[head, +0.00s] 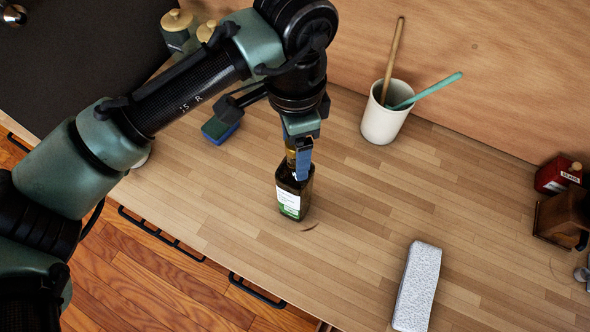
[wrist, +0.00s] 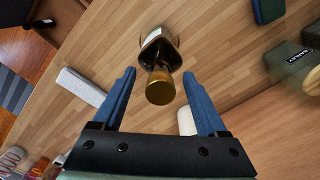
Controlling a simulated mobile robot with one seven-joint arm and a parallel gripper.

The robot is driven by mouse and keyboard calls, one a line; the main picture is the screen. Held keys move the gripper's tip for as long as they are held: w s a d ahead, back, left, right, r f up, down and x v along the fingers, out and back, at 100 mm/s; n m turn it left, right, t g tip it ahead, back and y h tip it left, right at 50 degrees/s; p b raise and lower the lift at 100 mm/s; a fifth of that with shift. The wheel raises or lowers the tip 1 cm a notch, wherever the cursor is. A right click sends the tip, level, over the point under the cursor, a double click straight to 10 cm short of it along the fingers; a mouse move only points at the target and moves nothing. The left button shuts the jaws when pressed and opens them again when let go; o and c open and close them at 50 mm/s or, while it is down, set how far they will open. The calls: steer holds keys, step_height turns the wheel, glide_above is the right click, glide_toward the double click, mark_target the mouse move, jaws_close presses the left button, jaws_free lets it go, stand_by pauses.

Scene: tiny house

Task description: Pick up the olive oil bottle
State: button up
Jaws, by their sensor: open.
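The olive oil bottle (head: 292,194) stands upright on the wooden counter (head: 225,205) in the head view. It is dark glass with a white and green label. In the wrist view the bottle (wrist: 160,52) shows from above, its gold cap nearest the camera. My gripper (head: 299,160) is at the bottle's top, pointing down, and hides part of its neck in the head view. In the wrist view my gripper (wrist: 158,88) has its two blue fingers apart, one on each side of the cap, with gaps between. It holds nothing.
A white cup (head: 382,122) with two utensils stands behind and right. A speckled white block (head: 417,287) lies front right. A blue and green sponge (head: 220,130) lies left of the bottle. A red container (head: 558,174) and wooden holder (head: 562,216) stand far right.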

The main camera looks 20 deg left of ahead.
steer(key=shift+c, duration=0.2)
jaws_close()
steer(key=shift+r, duration=0.1)
stand_by(1.0)
